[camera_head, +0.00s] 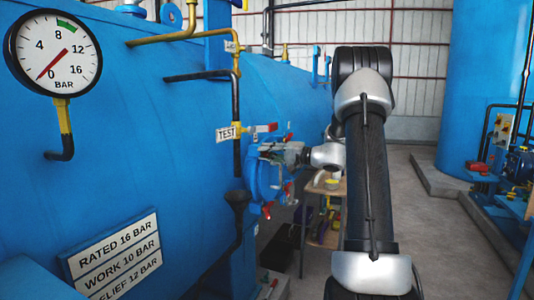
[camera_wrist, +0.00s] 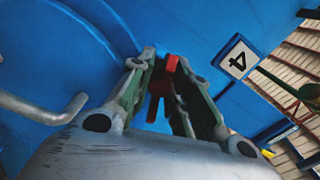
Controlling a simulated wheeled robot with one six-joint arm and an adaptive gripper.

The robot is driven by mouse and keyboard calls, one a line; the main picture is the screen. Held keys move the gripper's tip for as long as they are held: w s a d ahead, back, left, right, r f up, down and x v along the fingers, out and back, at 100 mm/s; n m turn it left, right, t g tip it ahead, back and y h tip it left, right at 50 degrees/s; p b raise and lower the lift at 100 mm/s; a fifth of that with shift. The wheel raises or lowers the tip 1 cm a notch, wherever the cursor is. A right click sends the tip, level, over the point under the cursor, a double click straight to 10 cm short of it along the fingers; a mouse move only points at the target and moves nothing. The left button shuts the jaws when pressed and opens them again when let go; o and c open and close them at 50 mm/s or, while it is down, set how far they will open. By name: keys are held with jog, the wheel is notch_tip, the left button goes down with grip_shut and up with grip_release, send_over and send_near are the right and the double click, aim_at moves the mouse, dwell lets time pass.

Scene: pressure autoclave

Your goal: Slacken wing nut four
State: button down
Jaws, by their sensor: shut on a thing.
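Wing nut four (camera_wrist: 155,103) is red and sits between the fingers of my gripper (camera_wrist: 165,72) in the wrist view. The fingers are closed on it, and they partly hide it. A white plate marked 4 (camera_wrist: 236,60) is on a blue bracket just right of the nut. In the head view my gripper (camera_head: 284,153) reaches the blue round door (camera_head: 263,178) at the end of a side port. Other red wing nuts show around its rim, one at lower right (camera_head: 288,188) and one at the bottom (camera_head: 267,210).
The big blue vessel (camera_head: 130,130) fills the left, with a gauge (camera_head: 54,50) whose needle is near 0. A small table (camera_head: 322,232) stands behind.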

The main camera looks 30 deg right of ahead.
jog(key=n, duration=0.4)
jog(key=shift+f+n, duration=0.15)
jog(key=shift+n, duration=2.05)
jog(key=shift+f, duration=0.1)
jog(key=c, duration=1.6)
grip_release()
jog(key=v, duration=1.2)
jog(key=shift+d, duration=0.1)
